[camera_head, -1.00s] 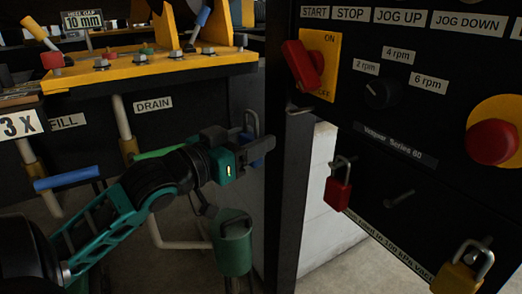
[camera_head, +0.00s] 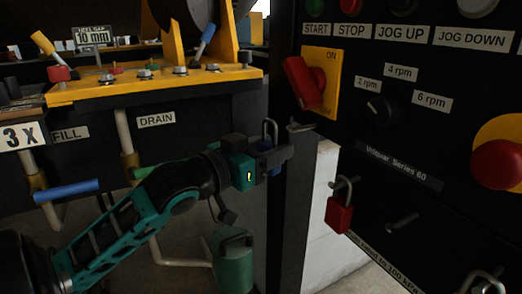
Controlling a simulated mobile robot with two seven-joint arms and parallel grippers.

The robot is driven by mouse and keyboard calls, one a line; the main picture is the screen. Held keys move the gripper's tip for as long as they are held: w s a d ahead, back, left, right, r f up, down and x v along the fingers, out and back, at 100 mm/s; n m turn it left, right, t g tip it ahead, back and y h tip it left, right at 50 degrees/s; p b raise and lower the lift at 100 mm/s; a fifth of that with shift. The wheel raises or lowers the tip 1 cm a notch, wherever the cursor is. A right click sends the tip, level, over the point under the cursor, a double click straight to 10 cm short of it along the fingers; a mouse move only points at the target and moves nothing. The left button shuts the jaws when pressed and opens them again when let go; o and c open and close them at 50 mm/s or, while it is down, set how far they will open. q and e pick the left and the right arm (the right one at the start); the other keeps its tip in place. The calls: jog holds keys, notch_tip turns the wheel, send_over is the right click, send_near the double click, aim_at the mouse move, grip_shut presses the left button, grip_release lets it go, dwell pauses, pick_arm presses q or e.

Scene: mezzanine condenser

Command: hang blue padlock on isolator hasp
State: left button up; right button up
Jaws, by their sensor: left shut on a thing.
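My left gripper (camera_head: 278,157) is shut on the blue padlock (camera_head: 274,170). The padlock is upright with its metal shackle (camera_head: 270,128) pointing up; the fingers hide much of its blue body. The isolator is a red rotary handle (camera_head: 303,83) on a yellow plate (camera_head: 321,110) on the black panel. A small metal hasp (camera_head: 299,127) juts out to the left below the plate. The shackle is just left of the hasp, at about the same height in the picture; I cannot tell whether they touch. My right gripper is not in view.
A red padlock (camera_head: 339,214) hangs on the panel below, near a bare metal peg (camera_head: 402,223). A yellow padlock (camera_head: 484,284) is partly in view at bottom right. A red mushroom button (camera_head: 498,164) and a black knob (camera_head: 382,110) stick out of the panel.

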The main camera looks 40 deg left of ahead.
pick_arm(q)
jog(key=w+d+f, duration=0.1)
jog(key=w+d, duration=0.1)
jog(key=w, duration=0.4)
jog(key=shift+w+d+f, duration=0.15)
jog(key=shift+d, duration=0.15)
dwell(0.4)
jog(key=shift+f, duration=0.1)
dwell(0.5)
jog(key=o, duration=1.2)
